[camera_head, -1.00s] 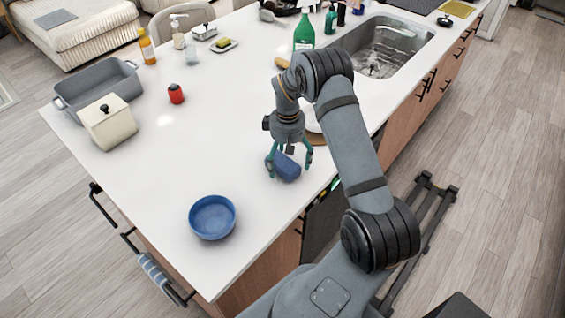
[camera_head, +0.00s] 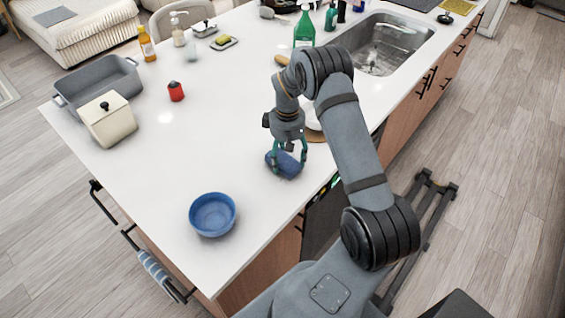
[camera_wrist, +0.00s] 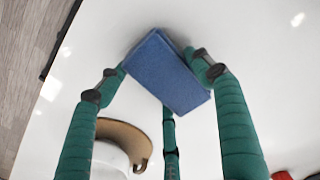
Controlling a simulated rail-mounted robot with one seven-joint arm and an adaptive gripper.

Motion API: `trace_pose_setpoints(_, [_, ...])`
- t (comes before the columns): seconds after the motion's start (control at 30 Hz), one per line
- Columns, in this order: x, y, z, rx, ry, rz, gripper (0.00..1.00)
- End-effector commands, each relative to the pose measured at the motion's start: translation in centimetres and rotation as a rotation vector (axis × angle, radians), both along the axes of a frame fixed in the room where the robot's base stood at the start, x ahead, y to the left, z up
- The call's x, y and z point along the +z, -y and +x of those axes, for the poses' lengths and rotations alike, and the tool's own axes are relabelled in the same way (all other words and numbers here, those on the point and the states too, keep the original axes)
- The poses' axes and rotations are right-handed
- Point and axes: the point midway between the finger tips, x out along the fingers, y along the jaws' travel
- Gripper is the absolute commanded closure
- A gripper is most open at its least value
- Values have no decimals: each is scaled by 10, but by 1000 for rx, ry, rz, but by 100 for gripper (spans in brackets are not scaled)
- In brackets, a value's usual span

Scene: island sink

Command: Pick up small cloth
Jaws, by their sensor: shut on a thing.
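The small cloth (camera_head: 289,165) is blue and folded into a thick pad on the white countertop, near the counter's front edge. My gripper (camera_head: 288,160) points down over it, with its green fingers shut on the cloth's sides. In the wrist view the cloth (camera_wrist: 165,70) sits between the fingertips (camera_wrist: 160,72), tilted across the picture. One finger meets its left side and another its right side; a further finger shows below it. I cannot tell whether the cloth is clear of the counter.
A blue bowl (camera_head: 212,214) stands to the left of the cloth, toward the counter's front. A green bottle (camera_head: 304,30) and the sink (camera_head: 378,45) are behind. The middle counter is clear.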

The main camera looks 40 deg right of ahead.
Motion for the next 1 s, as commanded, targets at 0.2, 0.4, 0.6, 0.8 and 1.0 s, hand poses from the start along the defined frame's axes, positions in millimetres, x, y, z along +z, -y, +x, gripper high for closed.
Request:
trace_pose_setpoints(0.2, [0,0,0,0,0,0,60])
trace_pose_setpoints(0.4, [2,0,0,0,1,0,60])
trace_pose_setpoints(0.6, [17,0,2,1,4,-2,60])
trace_pose_setpoints(0.8, [46,12,-11,-6,4,-2,60])
trace_pose_setpoints(1.0, [74,42,-46,-5,3,-3,61])
